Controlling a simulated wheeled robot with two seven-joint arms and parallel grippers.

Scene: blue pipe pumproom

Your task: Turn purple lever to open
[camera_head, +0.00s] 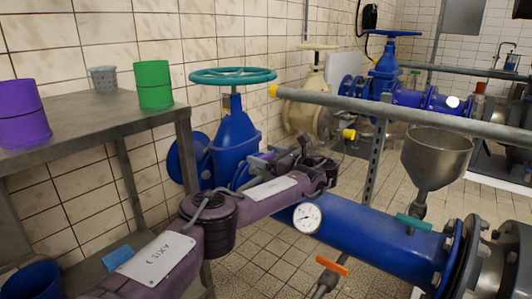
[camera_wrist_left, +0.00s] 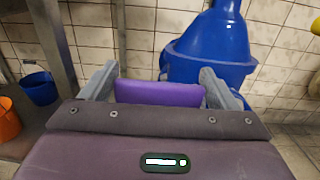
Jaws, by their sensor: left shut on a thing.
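The purple lever (camera_wrist_left: 158,93) shows in the left wrist view as a flat purple piece between the two grey fingers of my left gripper (camera_wrist_left: 160,88). The fingers are closed on its sides. In the head view my left gripper (camera_head: 262,160) is beside the blue valve body, partly hidden by my own wrist, and I cannot make out the lever there. How far the lever is turned cannot be told. My right gripper is not in view.
A blue valve (camera_head: 235,140) with a teal handwheel (camera_head: 233,76) stands close behind my left gripper. A blue pipe (camera_head: 375,243) with a gauge (camera_head: 307,217), teal lever (camera_head: 414,222) and orange lever (camera_head: 333,264) crosses in front. A metal table (camera_head: 95,122) stands left, a funnel (camera_head: 437,158) right.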

